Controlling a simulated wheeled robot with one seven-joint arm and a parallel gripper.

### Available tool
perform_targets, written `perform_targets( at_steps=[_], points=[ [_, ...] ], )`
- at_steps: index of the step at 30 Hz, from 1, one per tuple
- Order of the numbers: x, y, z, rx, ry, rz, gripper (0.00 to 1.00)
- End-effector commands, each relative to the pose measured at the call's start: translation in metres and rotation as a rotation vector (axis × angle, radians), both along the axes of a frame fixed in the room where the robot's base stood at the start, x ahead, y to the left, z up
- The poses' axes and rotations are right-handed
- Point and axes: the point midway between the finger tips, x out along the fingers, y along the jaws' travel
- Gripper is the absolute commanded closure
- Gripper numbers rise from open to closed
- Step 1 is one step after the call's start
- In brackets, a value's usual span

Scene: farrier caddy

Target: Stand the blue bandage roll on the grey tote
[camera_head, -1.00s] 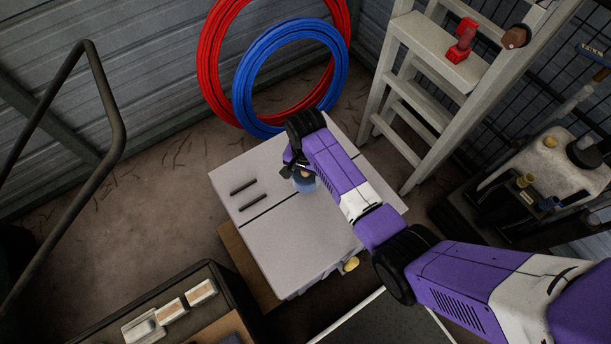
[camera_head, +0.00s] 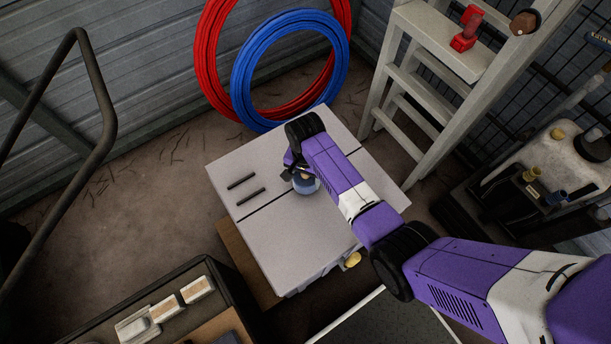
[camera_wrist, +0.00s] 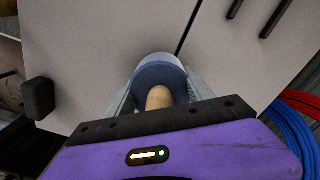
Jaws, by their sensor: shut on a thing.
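The blue bandage roll (camera_head: 306,186) is at my gripper (camera_head: 298,178), over the grey tote's lid (camera_head: 290,240). In the wrist view the blue roll (camera_wrist: 160,68) sits between the fingers of my gripper (camera_wrist: 160,95), with a tan core or end facing the camera. My gripper is shut on the roll. The roll looks upright, at or just above the pale grey lid (camera_wrist: 90,40); I cannot tell whether its base touches. My wrist and fingers hide part of the roll in the head view.
Two dark bars (camera_head: 246,188) lie on the lid, left of the roll, by a dark seam. Red (camera_head: 210,50) and blue hose coils (camera_head: 240,80) lean behind. A stepladder (camera_head: 400,90) stands right. A dark open box (camera_head: 200,265) with brushes is front left. Much of the lid is clear.

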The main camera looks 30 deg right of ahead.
Motion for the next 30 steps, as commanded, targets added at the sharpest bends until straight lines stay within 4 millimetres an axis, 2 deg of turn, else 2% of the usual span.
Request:
perform_targets(
  at_steps=[30],
  points=[
    [0.0004,-0.0002,-0.0091,0.000,0.000,0.000,1.00]
  ],
)
